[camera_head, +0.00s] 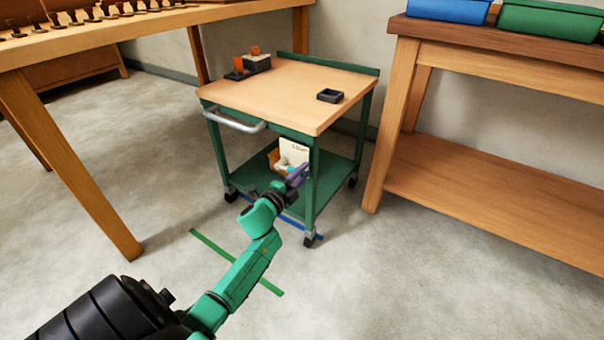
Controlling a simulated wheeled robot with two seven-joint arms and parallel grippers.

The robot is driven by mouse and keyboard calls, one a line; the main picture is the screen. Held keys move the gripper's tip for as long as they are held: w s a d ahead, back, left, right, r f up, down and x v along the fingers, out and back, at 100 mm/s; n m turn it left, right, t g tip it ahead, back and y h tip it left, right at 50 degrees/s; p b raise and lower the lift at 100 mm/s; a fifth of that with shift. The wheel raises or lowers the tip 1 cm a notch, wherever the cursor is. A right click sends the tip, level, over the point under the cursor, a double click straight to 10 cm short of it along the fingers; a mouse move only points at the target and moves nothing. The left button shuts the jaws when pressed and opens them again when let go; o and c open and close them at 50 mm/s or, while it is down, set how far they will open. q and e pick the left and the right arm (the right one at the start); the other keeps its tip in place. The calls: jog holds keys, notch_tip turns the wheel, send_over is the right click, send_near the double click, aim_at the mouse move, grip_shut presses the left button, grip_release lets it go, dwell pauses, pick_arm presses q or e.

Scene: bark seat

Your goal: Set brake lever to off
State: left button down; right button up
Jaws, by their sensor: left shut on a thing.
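A green-framed cart (285,92) with a pale wooden top stands in the middle of the camera_head view. My left gripper (297,176) has purple fingers and reaches in to the cart's near front leg (313,190), above the lower shelf. It is shut on a small part there, which I take to be the brake lever. The fingers and wrist hide most of that part, so I cannot tell its setting. My right gripper is not in view.
A silver handle (235,121) juts from the cart's front. Its top carries a black tray (330,96) and small dark and orange items. A white box (293,152) sits on the lower shelf. Wooden tables stand at left (130,33) and right (495,62). A green floor strip (208,246) lies nearby.

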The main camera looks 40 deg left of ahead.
pick_arm(q)
jog(key=shift+f, duration=0.15)
jog(key=c, duration=0.7)
grip_release()
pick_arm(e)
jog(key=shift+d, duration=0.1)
pick_arm(q)
jog(key=shift+s, duration=0.1)
jog(key=s+p, duration=0.4)
jog(key=s, duration=1)
jog(key=shift+s+d, duration=0.15)
jog(key=shift+s, duration=0.05)
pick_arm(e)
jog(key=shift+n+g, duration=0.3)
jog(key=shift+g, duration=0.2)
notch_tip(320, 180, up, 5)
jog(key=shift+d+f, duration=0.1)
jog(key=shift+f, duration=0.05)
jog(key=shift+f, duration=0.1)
